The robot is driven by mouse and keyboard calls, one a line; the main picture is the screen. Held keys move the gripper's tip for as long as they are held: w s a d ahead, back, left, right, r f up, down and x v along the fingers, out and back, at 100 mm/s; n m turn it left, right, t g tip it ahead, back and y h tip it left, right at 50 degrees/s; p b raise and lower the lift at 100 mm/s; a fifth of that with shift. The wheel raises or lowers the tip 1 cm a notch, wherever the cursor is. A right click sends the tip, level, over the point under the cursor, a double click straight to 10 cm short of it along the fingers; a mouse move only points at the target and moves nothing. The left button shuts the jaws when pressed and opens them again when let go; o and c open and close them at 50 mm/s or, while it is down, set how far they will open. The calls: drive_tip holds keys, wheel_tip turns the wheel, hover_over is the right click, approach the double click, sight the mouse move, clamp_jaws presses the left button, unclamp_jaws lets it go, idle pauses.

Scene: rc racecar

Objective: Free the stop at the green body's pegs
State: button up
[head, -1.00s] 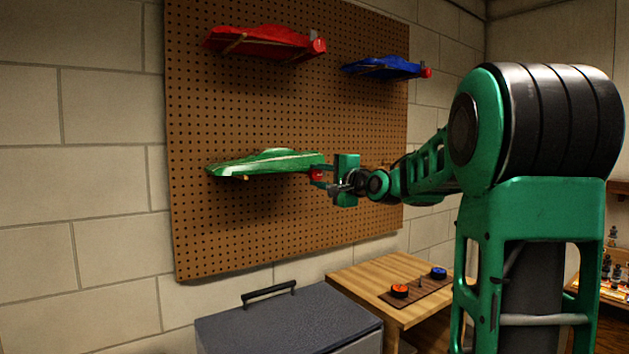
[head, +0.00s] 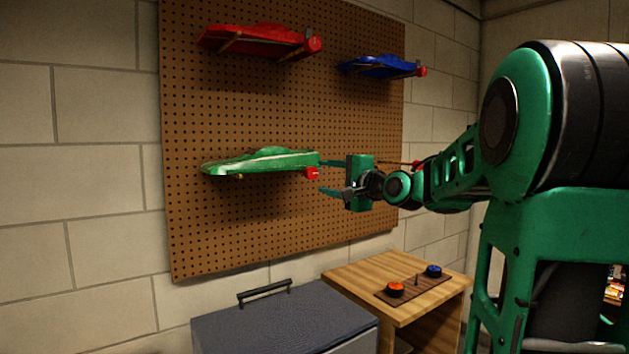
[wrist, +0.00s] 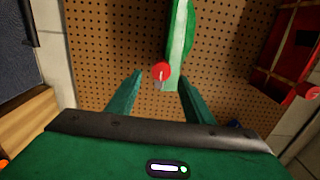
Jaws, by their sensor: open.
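The green car body (head: 262,161) lies on pegs on the pegboard, and its near end shows in the wrist view (wrist: 178,45). A red stop (head: 312,173) sits at its right end, where the pegs end; it also shows in the wrist view (wrist: 160,69) with a small pale part on its face. My gripper (head: 321,177) is open at that end, fingers spread above and below the stop in the head view. In the wrist view my gripper (wrist: 160,77) has the stop between its fingertips, with gaps on both sides. The pegs are mostly hidden under the body.
A red body (head: 258,41) and a blue body (head: 382,66) hang higher on the pegboard (head: 235,225), each with a red stop. Another rod with a red end (head: 416,165) is behind my arm. A grey chest (head: 285,325) and wooden table (head: 350,273) stand below.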

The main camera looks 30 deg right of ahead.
drive_tip(key=shift+s+d, duration=0.15)
drive_tip(key=shift+s, duration=2.1)
